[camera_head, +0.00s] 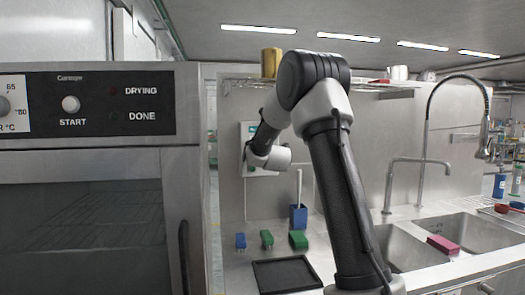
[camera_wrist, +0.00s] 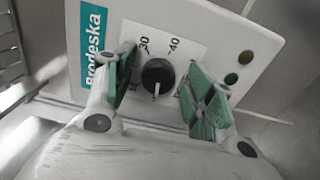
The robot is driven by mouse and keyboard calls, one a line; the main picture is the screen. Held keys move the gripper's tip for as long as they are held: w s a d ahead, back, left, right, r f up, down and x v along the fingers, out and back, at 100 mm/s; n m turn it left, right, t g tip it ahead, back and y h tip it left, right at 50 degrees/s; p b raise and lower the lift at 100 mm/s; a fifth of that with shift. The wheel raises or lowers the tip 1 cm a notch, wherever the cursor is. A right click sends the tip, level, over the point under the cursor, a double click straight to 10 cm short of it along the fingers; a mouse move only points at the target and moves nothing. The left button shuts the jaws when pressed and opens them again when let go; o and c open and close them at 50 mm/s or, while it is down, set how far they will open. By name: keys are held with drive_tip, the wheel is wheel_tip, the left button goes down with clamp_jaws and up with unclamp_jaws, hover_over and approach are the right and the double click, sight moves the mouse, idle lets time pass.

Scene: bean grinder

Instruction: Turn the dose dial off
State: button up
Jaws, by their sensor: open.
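The dose dial (camera_wrist: 157,76) is a round black knob with a pale pointer mark. It sits on a white scale plate (camera_wrist: 185,48) with numbers such as 30 and 40, on a pale box (camera_wrist: 225,27) with a teal "Brodeska" label. My gripper (camera_wrist: 163,66) is open, with one green-padded finger on each side of the dial. Gaps show between the pads and the knob, so it appears not to be gripped. In the head view the box (camera_head: 246,130) is on the back wall, mostly hidden by my arm; the dial and my fingers cannot be made out there.
An oven (camera_head: 85,170) stands close on the left. Below the box, a black tray (camera_head: 286,275), small green and blue blocks and a blue brush holder (camera_head: 298,216) are on the counter. A sink (camera_head: 470,235) with a tall tap is at right. A shelf (camera_head: 235,84) runs above.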

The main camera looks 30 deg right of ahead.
drive_tip(key=v, duration=1.2)
